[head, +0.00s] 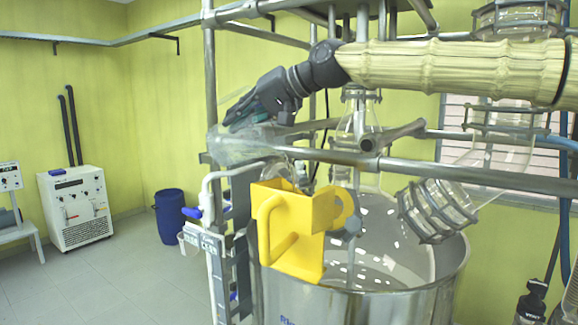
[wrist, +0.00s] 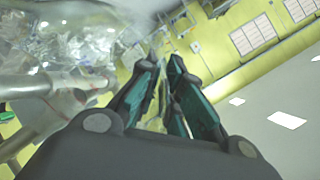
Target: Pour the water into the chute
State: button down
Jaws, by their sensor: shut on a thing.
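My gripper (head: 243,112), dark with teal finger pads, is shut on a clear vessel (head: 238,146) at the upper left of the reactor. The vessel is tipped well over, nearly on its side, with its right end toward the yellow chute (head: 290,235) below and to the right. The chute has an open top and sits at the rim of the steel reactor tub. In the wrist view my fingers (wrist: 170,75) show in the middle, and clear, glassy material (wrist: 75,50) fills the upper left. I cannot clearly make out water or a stream.
Steel frame pipes (head: 430,168) run close below my arm. The steel tub (head: 390,300) stands under the glassware, with a clamped glass joint (head: 437,208) at right. A blue barrel (head: 170,213) and a white machine (head: 75,208) stand at left, with clear floor before them.

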aim_at(256, 104)
jog(key=shift+s+d+r+t+y, duration=0.2)
jog(key=shift+d+r+y, duration=0.25)
jog(key=shift+y, duration=0.15)
jog(key=shift+s+d+r+t+y, duration=0.2)
jog(key=shift+d+r+y, duration=0.25)
jog(key=shift+y, duration=0.15)
dwell(2.8)
jog(key=shift+s+d+r+t+y+b, duration=0.25)
jog(key=shift+d+y+b, duration=0.35)
jog(key=shift+b, duration=0.9)
jog(key=shift+s+d+r+t+y+b, duration=0.15)
jog(key=shift+d+r+t+y+b, duration=0.4)
jog(key=shift+b, duration=0.95)
